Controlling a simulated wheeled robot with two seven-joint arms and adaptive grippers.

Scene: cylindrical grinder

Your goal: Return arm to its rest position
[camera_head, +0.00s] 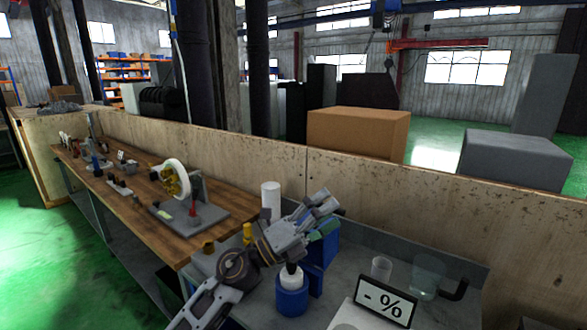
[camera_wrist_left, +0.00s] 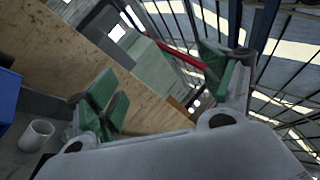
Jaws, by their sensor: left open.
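My left arm comes in from the lower left in the head view. My left gripper (camera_head: 328,212) is raised above the grey bench (camera_head: 345,285) and tilted up to the right. In the left wrist view the left gripper (camera_wrist_left: 155,82) shows its green-padded fingers spread wide apart, with nothing between them. Beyond the fingers are a wooden panel and the hall windows. My right gripper is in neither view.
A white bottle in a blue holder (camera_head: 291,300) stands just below the gripper. Clear beakers (camera_head: 428,275) and a percent display (camera_head: 385,302) stand to the right. A wooden partition (camera_head: 420,215) runs behind. The wooden table (camera_head: 135,210) carries a wheeled device (camera_head: 170,180).

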